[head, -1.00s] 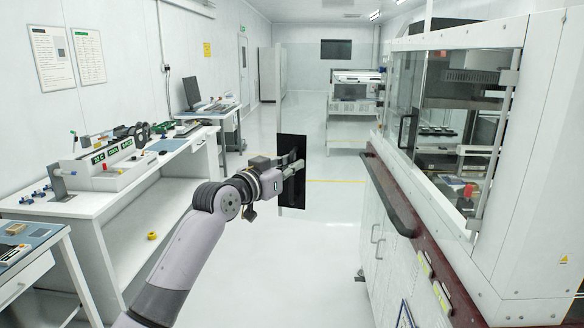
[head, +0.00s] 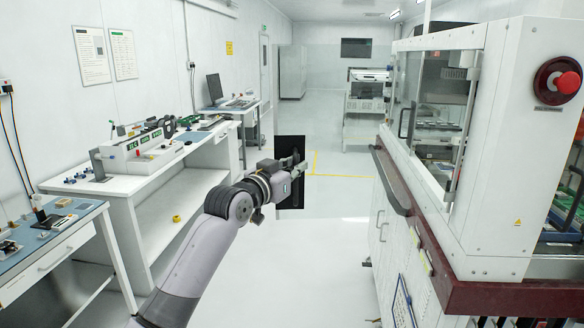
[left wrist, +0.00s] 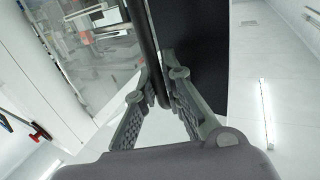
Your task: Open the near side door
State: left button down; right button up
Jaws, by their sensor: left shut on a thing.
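The test handler (head: 505,130) stands at the right, its near side showing a windowed interior. My left gripper (head: 294,164) reaches out over the aisle, left of the handler. In the left wrist view its two fingers (left wrist: 163,85) are closed around a dark vertical bar handle (left wrist: 149,45). A black panel (left wrist: 205,50) is just right of the handle, and the same dark panel shows beyond the gripper in the head view (head: 289,148). It stands well clear of the handler body; the door's pane around it is hard to make out. My right gripper does not show.
A red emergency button (head: 568,82) is on the handler's near end. A white workbench (head: 150,182) with instruments is at the left, and another bench (head: 55,235) is nearer. The aisle floor between is clear.

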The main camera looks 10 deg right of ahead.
pick_arm(q)
jog(key=shift+r, duration=0.45)
jog(key=c, duration=2)
grip_release()
jog(key=o, duration=0.3)
jog(key=shift+d, duration=0.15)
jog(key=shift+a, duration=0.2)
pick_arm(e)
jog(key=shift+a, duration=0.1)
pick_arm(q)
jog(key=v, duration=1.2)
jog(key=shift+d+f, duration=0.15)
jog(key=shift+f, duration=0.25)
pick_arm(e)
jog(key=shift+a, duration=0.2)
pick_arm(q)
jog(key=shift+w, duration=0.1)
